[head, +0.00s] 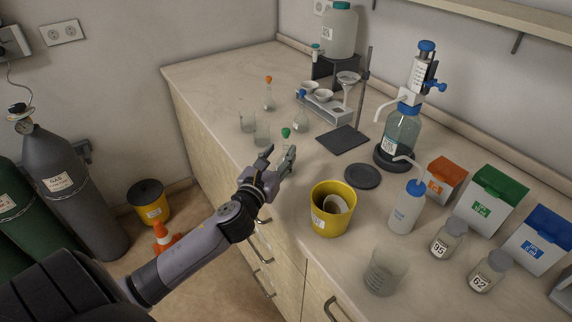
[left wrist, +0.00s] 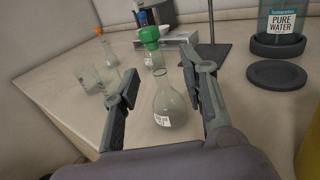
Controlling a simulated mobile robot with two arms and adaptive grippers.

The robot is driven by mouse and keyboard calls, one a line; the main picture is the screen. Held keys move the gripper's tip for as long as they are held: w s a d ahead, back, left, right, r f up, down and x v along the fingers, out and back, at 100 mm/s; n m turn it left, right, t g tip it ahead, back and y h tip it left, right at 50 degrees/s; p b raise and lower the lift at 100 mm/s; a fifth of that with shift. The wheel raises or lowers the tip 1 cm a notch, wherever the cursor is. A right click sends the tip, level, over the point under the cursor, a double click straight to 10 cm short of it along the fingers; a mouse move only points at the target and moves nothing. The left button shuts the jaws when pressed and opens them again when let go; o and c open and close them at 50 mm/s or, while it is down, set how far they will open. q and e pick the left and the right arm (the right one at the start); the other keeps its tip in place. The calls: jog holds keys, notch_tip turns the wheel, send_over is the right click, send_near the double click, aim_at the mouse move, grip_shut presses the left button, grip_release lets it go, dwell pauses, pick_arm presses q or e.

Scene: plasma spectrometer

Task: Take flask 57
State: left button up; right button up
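A clear flask with a green stopper (head: 286,132) stands on the bench near its front edge. In the head view my fingers partly hide the flask's body. My right gripper is not in view.
Behind stand a blue-stoppered flask (head: 301,120), an orange-stoppered flask (head: 269,98) and glass beakers (head: 262,133). A stand with a dark base (head: 343,140) is at the back. A yellow bucket (head: 330,222) and a dark round plate (head: 362,176) are to the right.

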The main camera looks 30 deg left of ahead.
aim_at(284, 143)
pick_arm(q)
jog(key=shift+w+a+r+p, duration=0.1)
jog(key=shift+w+a+p, duration=0.15)
jog(key=shift+w, duration=0.7)
jog(key=shift+w+a+p, duration=0.15)
jog(key=shift+w+a, duration=0.15)
jog(key=shift+w, duration=0.65)
jog(key=shift+w+a+r+p, duration=0.1)
jog(key=shift+w+a+p, duration=0.15)
jog(key=shift+w, duration=0.7)
grip_shut()
